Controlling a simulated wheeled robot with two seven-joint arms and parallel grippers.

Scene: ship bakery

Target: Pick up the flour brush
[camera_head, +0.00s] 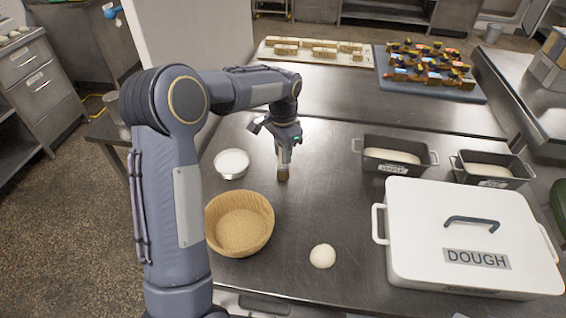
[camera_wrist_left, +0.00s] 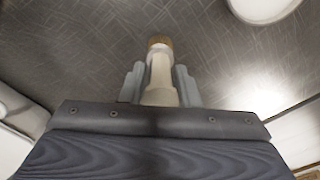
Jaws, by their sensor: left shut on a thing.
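My left gripper (camera_head: 285,143) points down over the steel table and is shut on the flour brush (camera_head: 283,173). The brush hangs upright below the jaws, with its brown end down, close to the tabletop. I cannot tell whether its tip touches the table. In the left wrist view the pale handle of the brush (camera_wrist_left: 160,72) sits between the two grey fingers of the left gripper (camera_wrist_left: 160,84), with its tan end beyond them. My right gripper is not in view.
A white bowl (camera_head: 231,162) and a wicker basket (camera_head: 267,230) stand left of the brush. A dough ball (camera_head: 322,256) lies in front. A white DOUGH box (camera_head: 420,223) and two loaf tins (camera_head: 371,167) stand right. Pastry trays (camera_head: 387,84) lie behind.

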